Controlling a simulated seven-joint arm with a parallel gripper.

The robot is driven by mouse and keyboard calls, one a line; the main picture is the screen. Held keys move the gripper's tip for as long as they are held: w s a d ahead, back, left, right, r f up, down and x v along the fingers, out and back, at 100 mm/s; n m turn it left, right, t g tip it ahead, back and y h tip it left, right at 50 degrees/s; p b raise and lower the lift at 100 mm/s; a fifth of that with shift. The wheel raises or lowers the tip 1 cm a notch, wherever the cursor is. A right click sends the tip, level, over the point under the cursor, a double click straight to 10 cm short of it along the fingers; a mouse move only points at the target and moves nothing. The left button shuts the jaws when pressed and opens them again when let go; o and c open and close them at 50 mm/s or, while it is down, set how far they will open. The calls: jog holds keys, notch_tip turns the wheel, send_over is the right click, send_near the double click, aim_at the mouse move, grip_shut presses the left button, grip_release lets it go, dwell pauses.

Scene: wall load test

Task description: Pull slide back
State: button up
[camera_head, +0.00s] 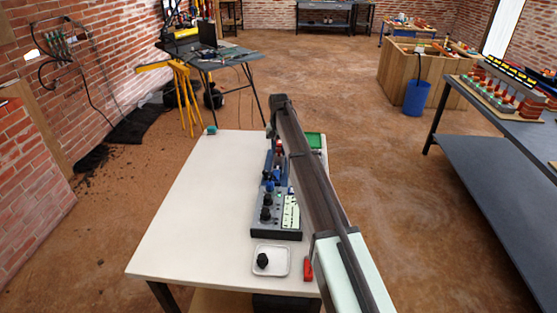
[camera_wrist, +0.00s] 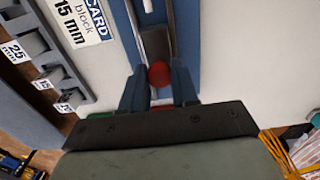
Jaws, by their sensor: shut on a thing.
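In the wrist view, a blue slide unit (camera_wrist: 116,20) has a long metal channel down its middle. A round red knob (camera_wrist: 159,74) sits at the near end of this channel. My gripper (camera_wrist: 159,84) is closed around the red knob, one dark blue finger on each side. The knob's lower part and stem are hidden between the fingers. In the head view, the grey-blue test panel (camera_head: 262,232) lies on the white table, with black knobs and a printed card on its near part. My arm covers much of its right side, so the grip is not clear there.
A white table (camera_head: 200,200) holds the panel; its left half is clear. A small tray (camera_head: 270,273) with a black knob lies in front, beside a red block (camera_head: 308,269). A green box (camera_head: 315,140) is behind. A grey holder (camera_wrist: 45,50) with labelled blocks flanks the slide.

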jog(key=shift+w, duration=1.3)
jog(key=o, duration=0.7)
jog(key=shift+s, duration=0.1)
jog(key=shift+o, duration=0.2)
jog(key=shift+r, duration=0.1)
notch_tip(320, 180, up, 7)
dwell(0.5)
